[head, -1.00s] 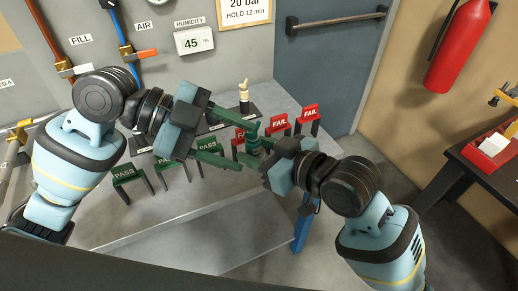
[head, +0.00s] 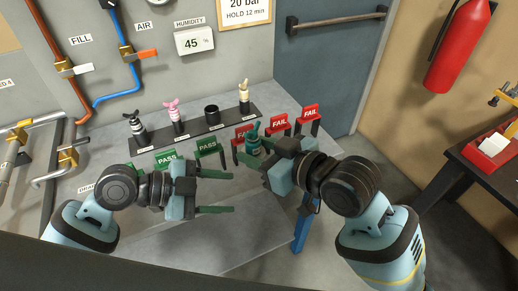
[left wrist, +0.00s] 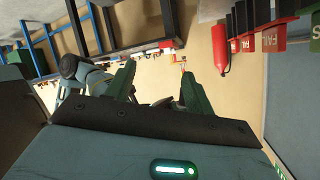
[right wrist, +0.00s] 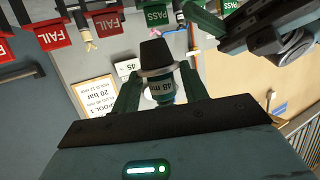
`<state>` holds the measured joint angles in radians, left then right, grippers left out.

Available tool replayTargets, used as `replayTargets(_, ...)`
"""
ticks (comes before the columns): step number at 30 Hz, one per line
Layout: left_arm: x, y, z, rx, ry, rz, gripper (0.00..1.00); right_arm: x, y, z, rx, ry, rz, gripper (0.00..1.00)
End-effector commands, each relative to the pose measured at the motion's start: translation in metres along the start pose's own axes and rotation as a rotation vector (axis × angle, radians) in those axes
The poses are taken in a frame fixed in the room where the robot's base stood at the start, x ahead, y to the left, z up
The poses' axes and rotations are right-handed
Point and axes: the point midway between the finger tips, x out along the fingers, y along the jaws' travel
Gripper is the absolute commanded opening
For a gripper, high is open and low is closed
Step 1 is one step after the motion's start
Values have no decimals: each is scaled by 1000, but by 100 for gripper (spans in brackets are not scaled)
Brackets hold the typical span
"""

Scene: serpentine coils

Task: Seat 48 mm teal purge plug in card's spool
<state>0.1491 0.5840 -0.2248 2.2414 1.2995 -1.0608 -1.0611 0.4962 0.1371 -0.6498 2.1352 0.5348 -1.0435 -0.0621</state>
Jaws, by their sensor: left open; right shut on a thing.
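The teal plug (head: 254,140) is held by my right gripper (head: 264,150) above the bench, near the FAIL tags. In the right wrist view the plug (right wrist: 162,88) sits between the two green fingers, with a "48 mm" label and a dark tapered end outward. My left gripper (head: 232,192) is open and empty, left of and below the plug, its fingers apart. The left wrist view also shows its spread fingers (left wrist: 158,85) with nothing between them. I cannot make out a spool.
A dark rack (head: 195,130) at the back holds striped, pink and cream plugs and a black cup (head: 212,115). Green PASS stands (head: 207,148) and red FAIL stands (head: 279,123) line the bench (head: 210,215). Pipes with valves (head: 126,55) run at left.

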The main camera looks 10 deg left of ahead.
Motion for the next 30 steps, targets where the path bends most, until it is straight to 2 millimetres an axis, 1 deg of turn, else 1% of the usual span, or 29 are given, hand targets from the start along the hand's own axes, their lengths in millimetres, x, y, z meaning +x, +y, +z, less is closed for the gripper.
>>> replayTargets(1, 8, 12, 21, -99, -42, -17, 53, 0, 0, -1, -1, 2, 0, 15)
replayTargets(3, 15, 28, 49, -229, -105, -53, 53, 0, 0, -1, -1, 2, 0, 15)
replayTargets(5, 20, 43, 73, -335, -160, -84, 53, 0, 0, -1, -1, 2, 0, 15)
replayTargets(6, 22, 54, 87, -403, -194, -105, 53, 0, 0, -1, -1, 2, 0, 15)
replayTargets(8, 25, 72, 109, -502, -246, -139, 53, 0, 0, -1, -1, 2, 0, 15)
replayTargets(9, 26, 86, 122, -565, -281, -162, 53, 0, 0, -1, -1, 2, 0, 15)
replayTargets(11, 26, 106, 141, -655, -331, -198, 53, 0, 0, -1, -1, 2, 0, 15)
replayTargets(12, 26, 120, 153, -713, -364, -222, 53, 0, 0, -1, -1, 2, 0, 15)
replayTargets(14, 27, 127, 174, -780, -373, -344, 53, 0, 0, -1, -1, 2, 0, 15)
replayTargets(15, 25, 135, 186, -817, -384, -413, 53, 0, 0, -1, -1, 2, 0, 15)
replayTargets(18, 19, 158, 211, -884, -410, -558, 53, 0, 0, -1, -1, 2, 0, 15)
replayTargets(21, 12, 182, 227, -922, -430, -664, 53, 0, 0, -1, -1, 2, 0, 15)
replayTargets(24, 6, 202, 236, -938, -443, -732, 53, 0, 0, -1, -1, 2, 0, 15)
replayTargets(27, 3, 214, 240, -945, -448, -769, 53, 0, 0, -1, -1, 2, 0, 15)
replayTargets(30, 1, 220, 241, -945, -451, -785, 53, 0, 0, -1, -1, 2, 0, 15)
